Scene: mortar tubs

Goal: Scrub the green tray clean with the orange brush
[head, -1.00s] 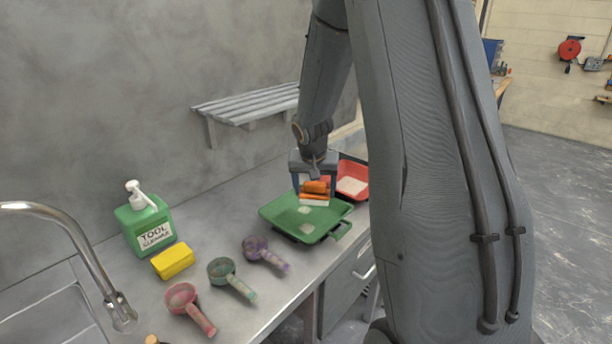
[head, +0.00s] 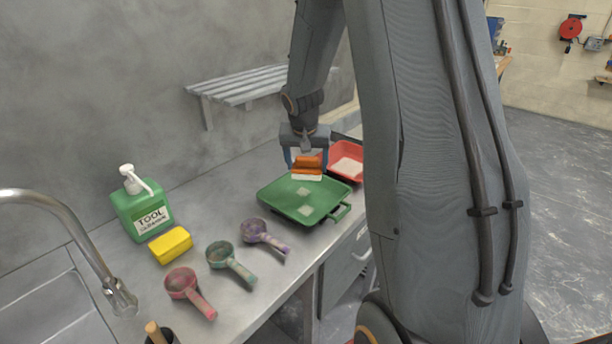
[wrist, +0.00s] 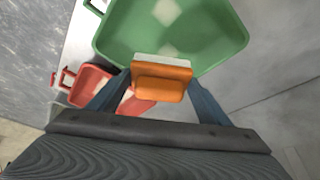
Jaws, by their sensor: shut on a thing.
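The green tray (head: 283,205) lies on the counter with pale patches on its floor; it also fills the top of the wrist view (wrist: 205,62). The orange brush (head: 307,163) has white bristles facing down. My gripper (head: 306,162) is shut on the brush and holds it over the tray's back edge. In the wrist view the brush (wrist: 161,82) sits between the two fingers, in front of the tray's near wall. I cannot tell whether the bristles touch the tray.
A red tray (head: 333,172) with a pale patch lies behind the green one. A green cleaner bottle (head: 138,208), a yellow sponge (head: 171,245) and red, teal and purple scoops (head: 184,285) stand to the left. A sink tap (head: 105,280) is at front left. A slatted shelf (head: 240,85) hangs above.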

